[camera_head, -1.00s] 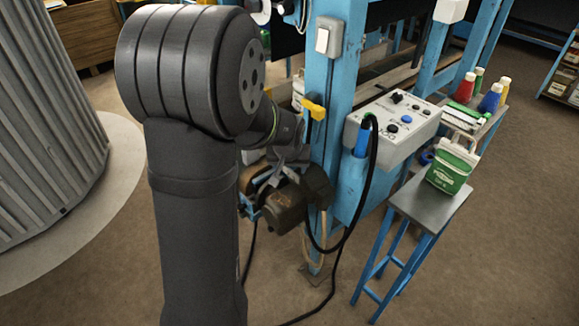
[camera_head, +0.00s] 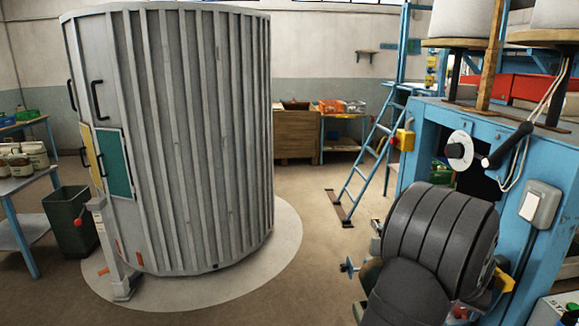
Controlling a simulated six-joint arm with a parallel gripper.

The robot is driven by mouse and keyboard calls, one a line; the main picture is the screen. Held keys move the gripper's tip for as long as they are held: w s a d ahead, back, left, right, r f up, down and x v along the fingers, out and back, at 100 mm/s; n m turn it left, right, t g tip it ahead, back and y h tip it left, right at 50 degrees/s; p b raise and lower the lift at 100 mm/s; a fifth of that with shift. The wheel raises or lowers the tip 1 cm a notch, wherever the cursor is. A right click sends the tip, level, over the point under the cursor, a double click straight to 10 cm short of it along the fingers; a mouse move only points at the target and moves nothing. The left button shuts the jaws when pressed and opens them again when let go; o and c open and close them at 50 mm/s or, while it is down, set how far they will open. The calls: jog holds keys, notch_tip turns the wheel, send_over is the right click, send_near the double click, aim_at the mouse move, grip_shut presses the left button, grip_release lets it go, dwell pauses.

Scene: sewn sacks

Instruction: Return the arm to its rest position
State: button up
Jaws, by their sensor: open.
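My arm (camera_head: 440,240) fills the lower right of the head view. Its thick dark grey ribbed joint and the link below it are seen from behind. My gripper is not in view; it is hidden behind the arm or outside the picture. Small metal and blue machine parts (camera_head: 350,266) show just left of the arm, partly covered by it.
A blue machine frame (camera_head: 535,160) with a switch box (camera_head: 540,203) stands close to the arm's right. A large ribbed grey cylinder (camera_head: 190,140) stands on a pale round floor patch (camera_head: 285,270) at left. A blue ladder (camera_head: 365,180) stands behind. Floor between them is clear.

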jog(key=w+d+f, duration=0.2)
jog(key=shift+w+d, duration=0.25)
jog(key=shift+d, duration=0.05)
jog(key=shift+w+d+f, duration=0.1)
jog(key=shift+f, duration=0.3)
